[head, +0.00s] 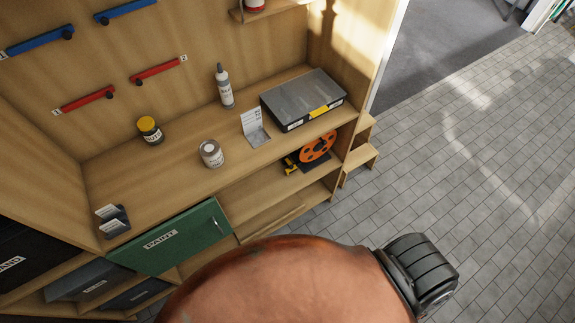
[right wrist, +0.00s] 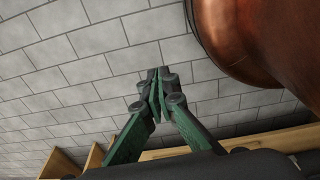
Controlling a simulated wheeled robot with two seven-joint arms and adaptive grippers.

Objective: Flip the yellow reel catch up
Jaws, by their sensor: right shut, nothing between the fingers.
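An orange reel (head: 318,148) sits in the open shelf bay below the worktop, near its right end. A small yellow part (head: 290,168), likely the reel catch, shows at the lower left of the reel beside dark parts. It is too small to tell whether it is up or down. My right gripper (right wrist: 157,75) has green fingers and is shut and empty in the right wrist view, with grey tiles behind it. The reel and catch do not show in that view. My left gripper is in neither view.
A grey case with a yellow latch (head: 320,111) lies on the worktop above the reel. A card stand (head: 255,130), a can (head: 211,153), a jar (head: 150,131) and a bottle (head: 225,87) stand nearby. A green PAINT door (head: 172,240) is left of the bay. Wooden steps (head: 360,157) stand at right.

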